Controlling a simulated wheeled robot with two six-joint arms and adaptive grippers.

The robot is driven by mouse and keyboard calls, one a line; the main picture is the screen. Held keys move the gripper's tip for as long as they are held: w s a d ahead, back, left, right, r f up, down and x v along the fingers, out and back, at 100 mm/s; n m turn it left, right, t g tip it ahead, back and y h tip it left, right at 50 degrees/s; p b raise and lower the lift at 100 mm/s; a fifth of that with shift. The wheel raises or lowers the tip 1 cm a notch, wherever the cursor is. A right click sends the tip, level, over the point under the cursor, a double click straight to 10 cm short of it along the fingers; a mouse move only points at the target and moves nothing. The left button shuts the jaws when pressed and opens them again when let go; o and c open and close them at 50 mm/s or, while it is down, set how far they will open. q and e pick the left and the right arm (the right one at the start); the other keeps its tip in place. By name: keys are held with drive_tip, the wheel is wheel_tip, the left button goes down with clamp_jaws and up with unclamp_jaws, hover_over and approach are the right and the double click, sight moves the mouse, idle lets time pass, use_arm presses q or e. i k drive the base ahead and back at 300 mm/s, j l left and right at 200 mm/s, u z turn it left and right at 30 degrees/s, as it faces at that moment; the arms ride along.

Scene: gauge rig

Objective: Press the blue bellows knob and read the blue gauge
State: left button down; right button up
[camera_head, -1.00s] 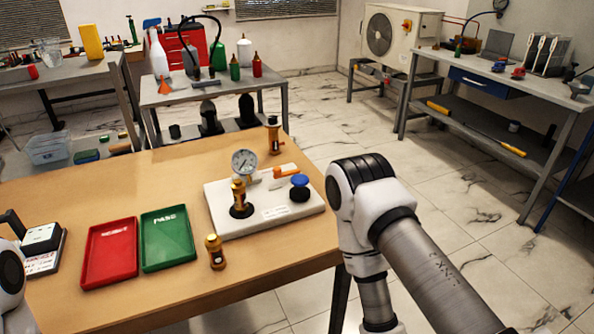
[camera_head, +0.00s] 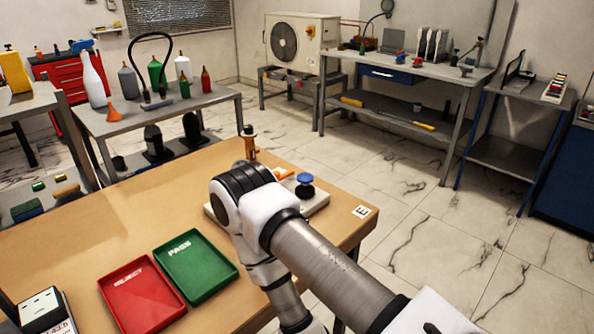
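The blue bellows knob (camera_head: 305,183) stands on the right part of the white rig board (camera_head: 318,204) on the wooden table. An orange lever (camera_head: 282,173) lies just left of it. My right arm crosses in front of the board and hides most of it. The gauge is not visible now; it is hidden behind my arm. Both grippers are out of sight. My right arm's elbow is beside the knob in the picture; I cannot tell whether it touches anything.
A red REJECT tray (camera_head: 150,305) and a green PASS tray (camera_head: 204,275) lie at the left front. A brass fitting (camera_head: 249,143) stands at the table's back edge. A white device (camera_head: 43,310) is at the lower left. The table's left back area (camera_head: 95,240) is clear.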

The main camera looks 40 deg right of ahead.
sight(306, 178)
drive_tip(key=z, duration=2)
